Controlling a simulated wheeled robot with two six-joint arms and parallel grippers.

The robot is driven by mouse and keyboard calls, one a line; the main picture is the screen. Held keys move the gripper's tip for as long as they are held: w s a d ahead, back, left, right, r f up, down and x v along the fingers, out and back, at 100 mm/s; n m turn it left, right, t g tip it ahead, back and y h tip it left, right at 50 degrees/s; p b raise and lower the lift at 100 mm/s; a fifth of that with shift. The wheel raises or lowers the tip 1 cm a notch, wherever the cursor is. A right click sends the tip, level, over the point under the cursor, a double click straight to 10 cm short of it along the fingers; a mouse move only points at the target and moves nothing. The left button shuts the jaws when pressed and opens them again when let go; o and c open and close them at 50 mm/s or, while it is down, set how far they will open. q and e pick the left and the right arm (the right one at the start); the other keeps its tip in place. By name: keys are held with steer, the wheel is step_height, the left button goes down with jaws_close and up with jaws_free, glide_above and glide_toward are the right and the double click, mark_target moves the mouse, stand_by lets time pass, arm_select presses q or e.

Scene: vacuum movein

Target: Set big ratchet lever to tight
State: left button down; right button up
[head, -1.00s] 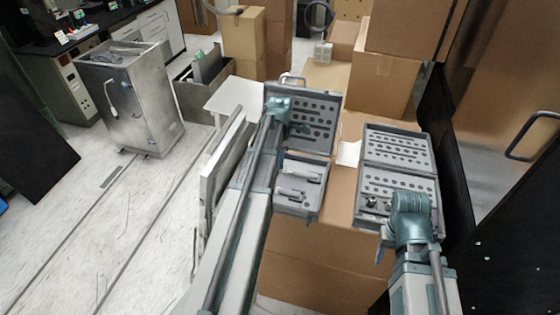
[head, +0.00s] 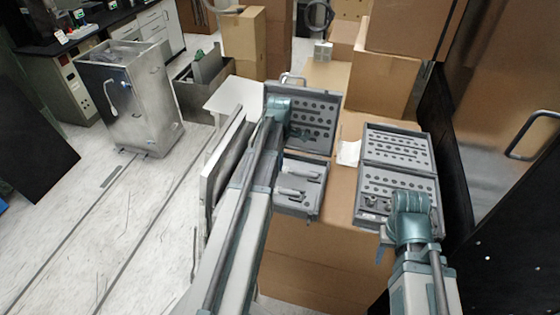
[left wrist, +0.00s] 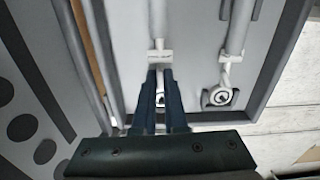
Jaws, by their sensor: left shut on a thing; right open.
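Two silver ratchets lie side by side in the lower tray of the left open grey case (head: 313,209); one is the nearer ratchet (head: 290,193), the other the farther ratchet (head: 300,173). In the left wrist view my left gripper (left wrist: 160,103) points its dark blue fingers at the head end of one ratchet (left wrist: 158,30), shut on its lever part. The fingers cover most of that head. The other ratchet (left wrist: 236,35) lies to the right, its round head (left wrist: 220,97) clear. I cannot tell which is bigger. My right gripper (head: 382,255) is open beside the right case, mostly hidden by its wrist.
The right open grey case (head: 398,146) holds rows of holes and a few small metal pieces. Both cases stand on cardboard boxes (head: 320,255). A tall brown box stack (head: 380,82) rises behind. A metal cart (head: 125,100) stands at the left, with open floor around it.

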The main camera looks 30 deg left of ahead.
arm_select(q)
steer(key=m, duration=0.3)
steer(key=s+m, duration=0.1)
steer(key=m, duration=0.2)
stand_by(0.6)
steer(key=c, duration=1)
jaws_free()
steer(key=shift+o, duration=0.2)
steer(key=shift+r, duration=0.15)
step_height(320, 180, up, 14)
steer(key=p, duration=1.4)
steer(key=shift+f, duration=0.2)
